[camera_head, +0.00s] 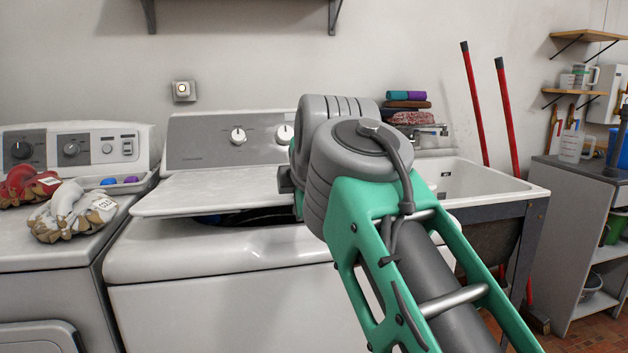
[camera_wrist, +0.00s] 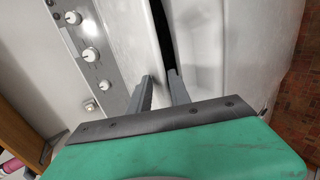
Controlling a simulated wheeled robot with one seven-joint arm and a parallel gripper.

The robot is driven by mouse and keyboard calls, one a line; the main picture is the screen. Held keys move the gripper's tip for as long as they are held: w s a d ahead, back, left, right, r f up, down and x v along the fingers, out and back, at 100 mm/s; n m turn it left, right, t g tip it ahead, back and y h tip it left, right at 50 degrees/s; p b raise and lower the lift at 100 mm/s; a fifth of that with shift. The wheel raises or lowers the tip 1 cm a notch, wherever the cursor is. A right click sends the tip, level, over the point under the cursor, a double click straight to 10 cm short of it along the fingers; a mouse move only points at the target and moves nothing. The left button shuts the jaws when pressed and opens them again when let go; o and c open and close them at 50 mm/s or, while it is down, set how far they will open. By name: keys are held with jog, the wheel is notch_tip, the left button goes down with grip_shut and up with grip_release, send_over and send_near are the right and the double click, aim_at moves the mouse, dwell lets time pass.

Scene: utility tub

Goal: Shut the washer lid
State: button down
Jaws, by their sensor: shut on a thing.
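The washer (camera_head: 215,285) stands in the middle of the head view, with a control panel along its back. Its white lid (camera_head: 205,192) is raised only a little, with a dark gap between its front edge and the washer top. In the wrist view, my gripper (camera_wrist: 161,76) is shut on the front edge of the lid (camera_wrist: 130,35), one finger on each side of it. The dark opening (camera_wrist: 163,28) shows beside the fingers. In the head view my arm hides the fingers and the lid's right end.
A second machine (camera_head: 60,225) stands close on the left, with work gloves (camera_head: 72,212) on top. A utility sink (camera_head: 480,185) stands on the right, with folded cloths (camera_head: 408,105) behind my arm. Two red poles (camera_head: 509,120) lean on the wall.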

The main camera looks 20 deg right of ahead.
jog(key=shift+w+f, duration=0.15)
jog(key=shift+f, duration=0.55)
jog(key=c, duration=1.6)
grip_release()
jog(key=shift+w+f, duration=0.15)
jog(key=shift+o, duration=0.4)
jog(key=shift+w+f, duration=0.1)
jog(key=shift+w, duration=0.1)
jog(key=shift+s+r, duration=0.1)
jog(key=shift+r, duration=0.15)
